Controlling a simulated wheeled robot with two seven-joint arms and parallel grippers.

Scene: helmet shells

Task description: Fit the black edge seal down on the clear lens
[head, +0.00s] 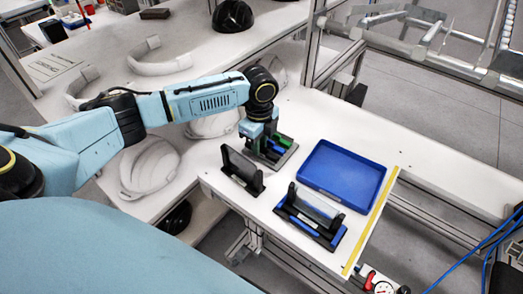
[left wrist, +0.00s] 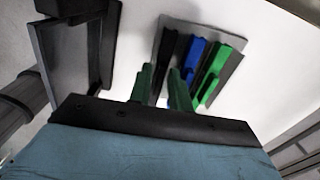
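The black edge seal (left wrist: 168,62) appears as the dark strip at the left of a grey holder, beside blue and green strips. My left gripper (left wrist: 161,82) points down at this holder; its two green fingers stand apart, one on each side of the black strip's line. I cannot tell whether they touch it. In the head view the left gripper (head: 262,138) is just above the holder (head: 276,157) and partly hides it. The clear lens (head: 316,203) stands upright in a black and blue fixture (head: 325,236) near the table's front. My right gripper is out of view.
A dark upright panel in a black stand (head: 242,172) is left of the lens fixture. An empty blue tray (head: 342,176) lies to the right, near yellow edge tape (head: 372,220). White helmet shells (head: 150,165) rest on the left bench.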

